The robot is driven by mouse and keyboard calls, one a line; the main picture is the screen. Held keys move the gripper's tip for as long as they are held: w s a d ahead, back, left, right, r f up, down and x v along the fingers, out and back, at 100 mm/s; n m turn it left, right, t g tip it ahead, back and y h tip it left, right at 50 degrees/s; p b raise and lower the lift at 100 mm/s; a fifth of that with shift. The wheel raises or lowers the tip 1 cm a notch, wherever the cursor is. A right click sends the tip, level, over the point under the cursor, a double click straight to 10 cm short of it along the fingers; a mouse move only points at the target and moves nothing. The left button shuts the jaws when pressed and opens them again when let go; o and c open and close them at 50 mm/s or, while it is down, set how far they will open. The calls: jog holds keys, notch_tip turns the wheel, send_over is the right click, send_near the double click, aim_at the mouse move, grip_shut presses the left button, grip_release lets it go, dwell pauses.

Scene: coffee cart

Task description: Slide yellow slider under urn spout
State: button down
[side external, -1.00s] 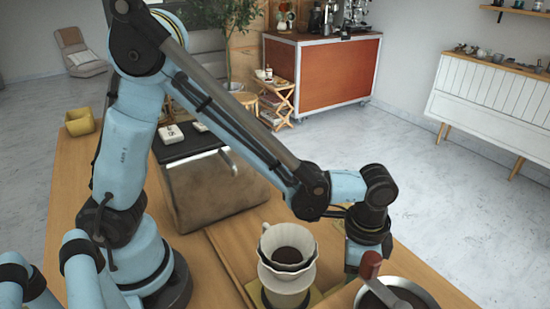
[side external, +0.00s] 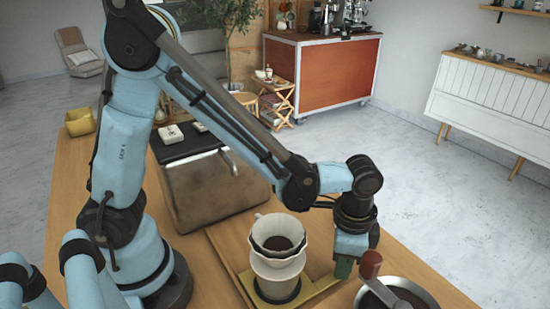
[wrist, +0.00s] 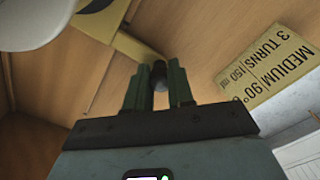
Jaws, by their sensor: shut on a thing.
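The yellow slider (side external: 318,293) lies flat on the wooden top, with a white dripper (side external: 279,240) and carafe on its left part. Its yellow arm also shows in the wrist view (wrist: 105,22), ending at a dark knob (wrist: 143,79). My gripper (side external: 343,270) is at the slider's right end. In the wrist view my gripper's green fingers (wrist: 160,72) are shut around the knob. A large metal box with a black top (side external: 215,190) stands behind the dripper; I cannot tell whether it is the urn.
A metal bowl (side external: 397,294) and a red handle (side external: 371,264) stand close to the right of my gripper. A yellow card with printed text (wrist: 268,70) lies right of the fingers. A yellow container (side external: 80,122) sits at the far left.

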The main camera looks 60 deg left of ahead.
jog(key=a, duration=1.6)
jog(key=c, duration=1)
grip_release()
jog(key=shift+d, duration=0.1)
notch_tip(320, 180, up, 12)
jog(key=shift+r, duration=0.1)
jog(key=s+n+t, duration=0.1)
jog(key=n+t, duration=0.1)
jog(key=n, duration=0.1)
jog(key=s+n+t, duration=0.1)
jog(key=n+t, duration=0.1)
jog(key=n, duration=0.1)
jog(key=s+n+t, duration=0.1)
jog(key=n+t, duration=0.2)
jog(key=shift+s+f, duration=0.25)
jog(key=shift+s, duration=0.05)
